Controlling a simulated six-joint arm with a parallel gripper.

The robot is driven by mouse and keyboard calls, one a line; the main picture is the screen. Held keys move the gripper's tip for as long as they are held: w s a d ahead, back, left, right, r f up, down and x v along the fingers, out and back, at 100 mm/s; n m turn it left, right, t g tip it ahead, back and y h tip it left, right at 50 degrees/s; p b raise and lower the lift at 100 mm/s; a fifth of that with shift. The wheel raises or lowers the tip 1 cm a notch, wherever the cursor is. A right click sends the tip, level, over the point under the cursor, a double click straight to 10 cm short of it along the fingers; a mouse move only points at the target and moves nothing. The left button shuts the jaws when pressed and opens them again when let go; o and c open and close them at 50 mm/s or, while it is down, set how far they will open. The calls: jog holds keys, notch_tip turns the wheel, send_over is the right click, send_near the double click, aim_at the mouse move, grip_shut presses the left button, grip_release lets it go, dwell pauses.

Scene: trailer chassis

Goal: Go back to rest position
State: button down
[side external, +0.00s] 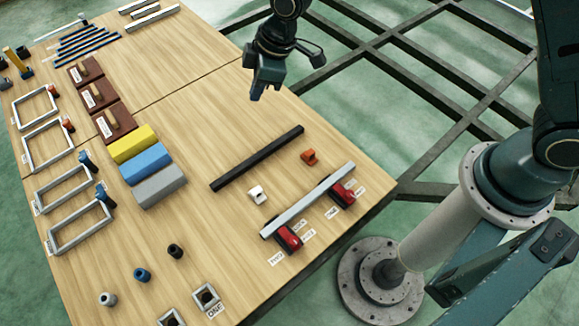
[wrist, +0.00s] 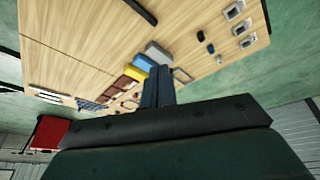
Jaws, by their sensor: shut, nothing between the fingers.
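My gripper (side external: 257,92) hangs above the right part of the wooden table (side external: 215,90) in the side external view, clear of the parts. Its fingers are together with nothing between them. In the wrist view the shut fingers (wrist: 158,88) point over the table, with the coloured blocks beyond them.
Below lie a black bar (side external: 257,158), a grey bar (side external: 308,200) on red holders (side external: 288,238), a white clip (side external: 257,194) and an orange clip (side external: 309,157). Yellow, blue and grey blocks (side external: 158,186) and several frames (side external: 80,225) are at left. The upper-middle table is bare.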

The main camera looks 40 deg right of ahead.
jog(key=s+d+r+m+t+h, duration=0.1)
jog(key=s+d+r+m, duration=0.2)
jog(key=s+d+r, duration=0.45)
jog(key=s+d+r+m+t, duration=0.15)
jog(key=d+r, duration=0.35)
jog(key=r, duration=0.5)
jog(key=s+d+r+m+h, duration=0.1)
jog(key=s+d+r+m, duration=0.1)
jog(key=s, duration=0.7)
jog(key=s+d+r+m+h, duration=0.1)
jog(key=s+d+m, duration=0.4)
jog(key=s+d, duration=0.2)
jog(key=s, duration=0.2)
jog(key=shift+s+d+r, duration=0.25)
jog(key=shift+s+r, duration=0.1)
jog(key=shift+r, duration=0.05)
jog(key=shift+w+t, duration=0.2)
jog(key=shift+t, duration=0.05)
